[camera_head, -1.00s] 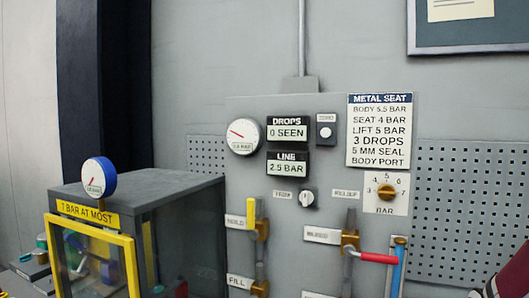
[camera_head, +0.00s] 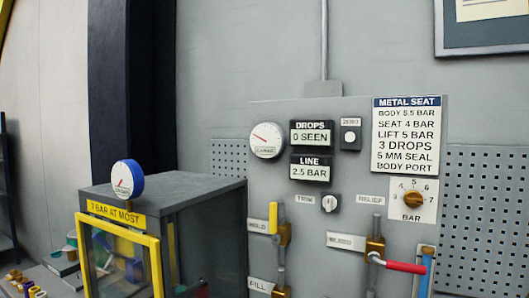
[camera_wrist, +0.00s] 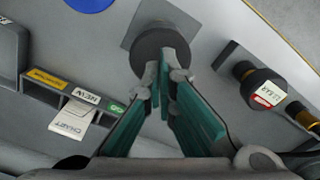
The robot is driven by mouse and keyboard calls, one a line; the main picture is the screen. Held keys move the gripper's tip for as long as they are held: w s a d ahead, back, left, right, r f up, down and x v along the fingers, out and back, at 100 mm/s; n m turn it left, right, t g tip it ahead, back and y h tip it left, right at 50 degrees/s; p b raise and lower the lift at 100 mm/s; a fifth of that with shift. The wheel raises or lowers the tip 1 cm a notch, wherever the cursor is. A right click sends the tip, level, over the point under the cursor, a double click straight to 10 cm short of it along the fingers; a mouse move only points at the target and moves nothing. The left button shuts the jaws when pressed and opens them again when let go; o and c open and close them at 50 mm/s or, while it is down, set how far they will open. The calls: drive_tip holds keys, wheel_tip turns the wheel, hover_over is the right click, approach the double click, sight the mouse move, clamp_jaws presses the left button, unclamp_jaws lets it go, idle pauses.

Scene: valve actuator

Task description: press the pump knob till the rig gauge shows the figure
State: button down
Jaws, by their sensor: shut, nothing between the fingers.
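In the wrist view a dark round knob (camera_wrist: 158,50) stands on a grey square plate; I take it for the pump knob, though no label shows on it. My gripper (camera_wrist: 165,80) has its green fingers together and empty, with the tips over the near side of the knob. Whether they touch it I cannot tell. In the head view a white dial gauge (camera_head: 266,140) is on the grey panel; its needle points to the upper left. The LINE display (camera_head: 310,169) reads 2.5 BAR. A blue-rimmed gauge (camera_head: 127,179) stands on the grey box.
The box (camera_head: 195,190) has a yellow-framed front and a "7 BAR AT MOST" label. The panel holds a yellow lever (camera_head: 273,218), a red lever (camera_head: 405,267) and a METAL SEAT card (camera_head: 406,134). In the wrist view a black fitting (camera_wrist: 260,88) lies right of the knob.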

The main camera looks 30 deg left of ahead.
drive_tip(key=shift+f, duration=0.1)
drive_tip(key=shift+f, duration=0.35)
drive_tip(key=shift+f+b, duration=1)
drive_tip(key=shift+f, duration=2.05)
drive_tip(key=shift+r+p, duration=1.4)
drive_tip(key=shift+r, duration=2.1)
drive_tip(key=shift+r+p, duration=0.8)
drive_tip(key=shift+r, duration=1.7)
